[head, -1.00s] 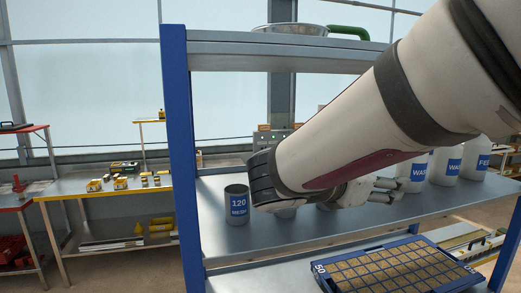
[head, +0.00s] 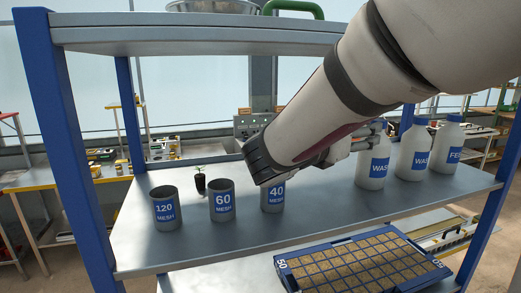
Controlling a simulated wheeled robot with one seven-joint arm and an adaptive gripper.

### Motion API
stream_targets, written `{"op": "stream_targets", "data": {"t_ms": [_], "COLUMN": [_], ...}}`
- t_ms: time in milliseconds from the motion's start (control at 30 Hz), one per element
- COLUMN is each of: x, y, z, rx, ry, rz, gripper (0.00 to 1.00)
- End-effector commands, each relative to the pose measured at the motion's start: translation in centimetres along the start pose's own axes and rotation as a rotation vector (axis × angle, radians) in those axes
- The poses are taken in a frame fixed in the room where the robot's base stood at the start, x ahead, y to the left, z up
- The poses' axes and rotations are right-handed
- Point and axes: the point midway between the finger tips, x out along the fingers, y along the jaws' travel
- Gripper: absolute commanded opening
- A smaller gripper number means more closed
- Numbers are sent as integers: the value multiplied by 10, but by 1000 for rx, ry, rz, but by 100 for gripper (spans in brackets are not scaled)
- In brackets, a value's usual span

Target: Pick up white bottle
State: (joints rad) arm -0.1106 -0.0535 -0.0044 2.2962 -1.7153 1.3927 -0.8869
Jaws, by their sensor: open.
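Several white bottles with blue labels stand upright on the right of the metal shelf. The right one (head: 444,148) has a label starting FE. My gripper (head: 378,130) is open, with its fingers pointing right beside the upper part of the left bottle. The arm hides the gripper's rear, and I cannot tell whether the fingers touch the bottle.
A blue-framed tray (head: 285,275) lies below. Blue posts (head: 68,150) and an upper shelf (head: 180,38) bound the space.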

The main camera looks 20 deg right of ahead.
Motion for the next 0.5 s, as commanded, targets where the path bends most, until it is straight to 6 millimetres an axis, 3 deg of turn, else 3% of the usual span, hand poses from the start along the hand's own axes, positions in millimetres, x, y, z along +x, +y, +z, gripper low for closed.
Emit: {"op": "stream_targets", "data": {"t_ms": [200, 500], "x": [38, 61], "y": [-1, -2], "z": [0, 1], "rx": [0, 1], "ry": [0, 0], "rz": [-2, -2], "gripper": [53, 53]}}
